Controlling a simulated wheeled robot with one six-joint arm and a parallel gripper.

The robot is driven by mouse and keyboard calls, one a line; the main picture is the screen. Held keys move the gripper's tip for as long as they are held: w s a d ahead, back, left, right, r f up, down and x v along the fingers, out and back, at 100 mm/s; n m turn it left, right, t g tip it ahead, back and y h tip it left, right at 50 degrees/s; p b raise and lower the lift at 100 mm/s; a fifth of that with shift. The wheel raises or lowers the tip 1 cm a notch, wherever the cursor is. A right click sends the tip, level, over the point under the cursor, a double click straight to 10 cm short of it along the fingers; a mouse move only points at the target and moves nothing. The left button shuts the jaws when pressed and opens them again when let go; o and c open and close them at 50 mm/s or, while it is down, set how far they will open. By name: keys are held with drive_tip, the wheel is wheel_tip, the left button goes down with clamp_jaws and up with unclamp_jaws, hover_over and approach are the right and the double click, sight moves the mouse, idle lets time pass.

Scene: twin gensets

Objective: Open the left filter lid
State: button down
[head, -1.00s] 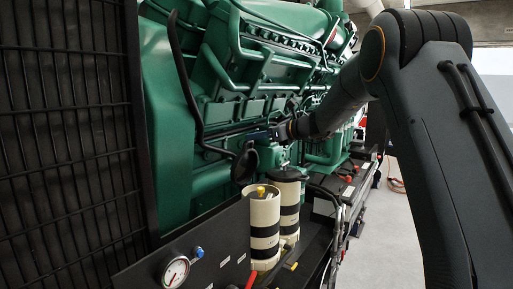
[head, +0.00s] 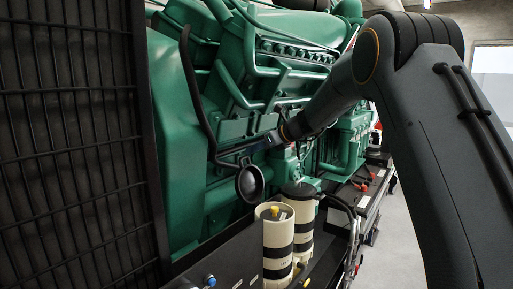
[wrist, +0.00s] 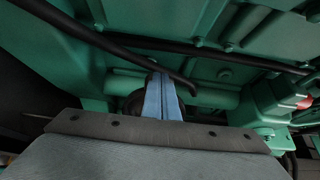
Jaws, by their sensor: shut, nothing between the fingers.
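The left filter (head: 278,245) is a cream cylinder with black bands. Its top is uncovered, with a yellow knob (head: 274,211) showing inside. The right filter (head: 300,222) has a flat dark lid (head: 298,189) on top. My gripper (head: 250,152) is just above the tipped-up lid; I cannot tell whether they touch. In the wrist view its blue fingers (wrist: 164,97) are shut and empty, partly hiding a dark round shape behind them.
A bent black pipe (head: 197,100) runs down close to my gripper, and it crosses near the fingers in the wrist view (wrist: 110,42). The green engine (head: 180,160) is close behind. A black grille (head: 70,150) fills the left. Clear floor shows at right.

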drive_tip(key=shift+a, duration=0.25)
